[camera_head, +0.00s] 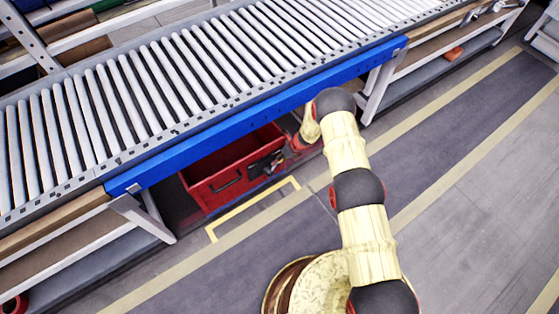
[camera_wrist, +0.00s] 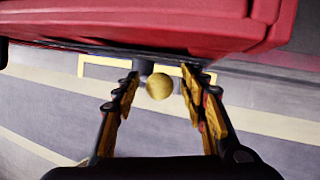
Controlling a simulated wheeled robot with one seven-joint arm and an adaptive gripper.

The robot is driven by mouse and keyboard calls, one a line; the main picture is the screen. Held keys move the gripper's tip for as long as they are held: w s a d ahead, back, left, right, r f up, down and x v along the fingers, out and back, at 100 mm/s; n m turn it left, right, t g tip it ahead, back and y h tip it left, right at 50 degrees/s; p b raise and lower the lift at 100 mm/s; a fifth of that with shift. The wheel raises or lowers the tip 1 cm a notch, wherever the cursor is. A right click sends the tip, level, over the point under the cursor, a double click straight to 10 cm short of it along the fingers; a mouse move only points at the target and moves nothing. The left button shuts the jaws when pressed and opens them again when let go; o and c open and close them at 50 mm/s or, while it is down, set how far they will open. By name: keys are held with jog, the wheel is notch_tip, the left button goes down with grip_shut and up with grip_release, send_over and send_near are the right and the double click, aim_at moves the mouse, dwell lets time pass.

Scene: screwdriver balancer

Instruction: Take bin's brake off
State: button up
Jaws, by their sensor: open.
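The red bin (camera_head: 212,190) stands on the floor under the conveyor in the head view. Its red wall also fills the top of the wrist view (camera_wrist: 130,22). A round gold knob (camera_wrist: 159,86) shows below the bin's dark lower edge in the wrist view; it looks like the end of the brake handle, but its stem is hidden. My gripper (camera_wrist: 160,82) is open, with one finger on each side of the knob and visible gaps between.
The roller conveyor (camera_head: 190,75) with its blue side rail (camera_head: 250,113) passes above the bin and close to my arm. Yellow tape (camera_head: 255,208) marks the floor in front of the bin. The grey floor (camera_head: 470,190) at the right is clear.

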jog(key=shift+c, duration=0.2)
grip_shut()
dwell(0.3)
dwell(0.4)
